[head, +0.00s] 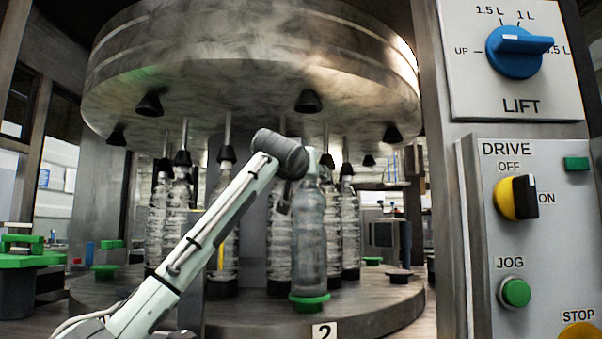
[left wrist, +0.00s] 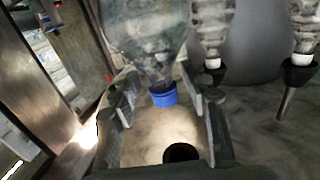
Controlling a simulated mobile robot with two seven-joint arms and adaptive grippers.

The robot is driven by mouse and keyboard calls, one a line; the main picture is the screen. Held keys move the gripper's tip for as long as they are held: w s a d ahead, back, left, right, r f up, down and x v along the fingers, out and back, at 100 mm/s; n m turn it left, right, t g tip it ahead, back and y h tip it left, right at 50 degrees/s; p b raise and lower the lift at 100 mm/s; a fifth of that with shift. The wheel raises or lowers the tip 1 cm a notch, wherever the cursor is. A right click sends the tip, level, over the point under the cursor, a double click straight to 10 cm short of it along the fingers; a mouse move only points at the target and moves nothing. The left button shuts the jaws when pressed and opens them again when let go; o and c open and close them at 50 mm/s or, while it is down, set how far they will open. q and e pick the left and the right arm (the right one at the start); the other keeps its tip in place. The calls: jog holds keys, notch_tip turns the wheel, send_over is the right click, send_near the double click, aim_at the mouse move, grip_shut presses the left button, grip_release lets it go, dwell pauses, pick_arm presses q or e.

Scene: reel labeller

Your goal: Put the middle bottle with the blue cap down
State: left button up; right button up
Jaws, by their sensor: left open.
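The middle bottle (head: 310,240) is clear and stands upright at the front of the carousel, its base at a green pad (head: 309,301). Its blue cap (left wrist: 163,96) shows in the left wrist view, where the bottle appears upside down. My left gripper (left wrist: 162,88) is open, with one finger on each side of the bottle's neck and cap. Gaps show between the fingers and the cap. In the head view my left arm reaches up from the lower left, and its wrist hides the cap and most of the gripper (head: 296,180). My right gripper is not in view.
Several other clear bottles (head: 178,215) stand behind under dark bell-shaped heads. The big round carousel top (head: 250,50) hangs close above my wrist. The lower disc (head: 245,325) carries a "2" plate. A control panel (head: 540,240) with knobs stands at the right.

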pick_arm(q)
jog(key=s+a+b, duration=0.2)
jog(key=s+b, duration=0.1)
jog(key=s, duration=0.7)
jog(key=shift+s+a, duration=0.15)
jog(key=shift+s, duration=0.1)
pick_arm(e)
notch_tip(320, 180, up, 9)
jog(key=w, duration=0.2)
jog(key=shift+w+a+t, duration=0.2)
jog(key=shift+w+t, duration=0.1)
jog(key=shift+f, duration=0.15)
